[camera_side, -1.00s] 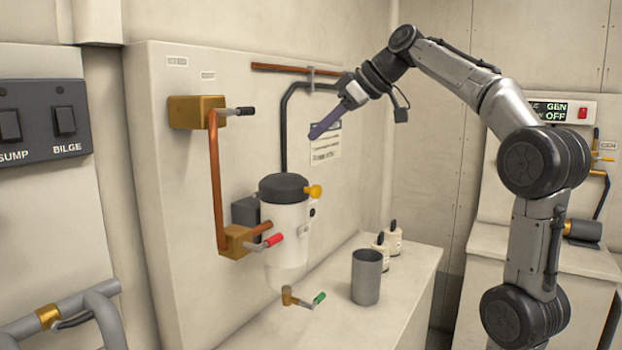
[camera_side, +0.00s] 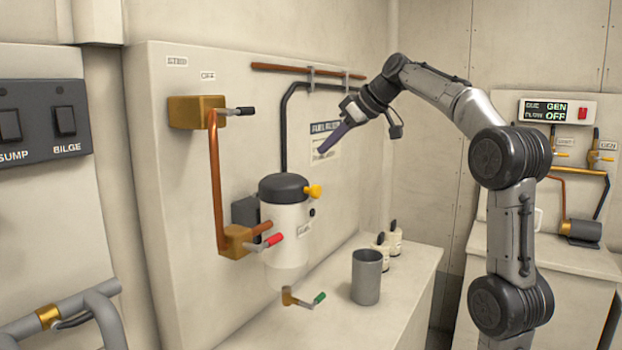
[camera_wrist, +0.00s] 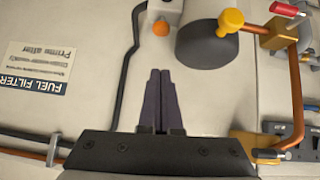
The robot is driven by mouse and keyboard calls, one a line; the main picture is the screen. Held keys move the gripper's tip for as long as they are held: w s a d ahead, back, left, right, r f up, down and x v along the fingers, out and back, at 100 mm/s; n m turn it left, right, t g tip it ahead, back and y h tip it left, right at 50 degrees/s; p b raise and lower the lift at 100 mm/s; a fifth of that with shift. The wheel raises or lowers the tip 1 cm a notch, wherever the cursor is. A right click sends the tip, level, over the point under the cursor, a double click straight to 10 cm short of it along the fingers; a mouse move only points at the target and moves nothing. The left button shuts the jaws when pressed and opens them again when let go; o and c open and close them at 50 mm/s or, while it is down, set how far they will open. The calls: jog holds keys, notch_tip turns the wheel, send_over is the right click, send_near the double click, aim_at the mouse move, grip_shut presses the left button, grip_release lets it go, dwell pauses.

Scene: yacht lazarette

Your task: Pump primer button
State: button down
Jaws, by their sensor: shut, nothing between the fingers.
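A fuel filter with a black cap (camera_side: 284,187) and a pale body (camera_side: 286,245) is mounted on the panel. A yellow knob (camera_side: 314,191) sticks out at the cap. I cannot tell for certain which is the primer button. My gripper (camera_side: 322,151) is shut and empty, its dark purple fingers pointing down-left, above the cap and apart from it. Its tips (camera_wrist: 160,72) also show in the wrist view.
A black pipe (camera_side: 284,130) runs down behind the filter. A red-handled valve (camera_side: 275,238) is left of the filter and a green-handled one (camera_side: 318,298) below. A grey cup (camera_side: 367,276) stands on the counter (camera_side: 405,290). A fuel filter label (camera_side: 325,140) is behind my gripper.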

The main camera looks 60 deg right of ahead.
send_over(311, 202)
notch_tip(311, 202, down, 5)
jog(key=shift+w+a+r, duration=0.1)
jog(key=shift+a, duration=0.05)
notch_tip(311, 202, down, 2)
jog(key=shift+f, duration=0.9)
jog(key=shift+f, duration=1.1)
jog(key=shift+r, duration=0.1)
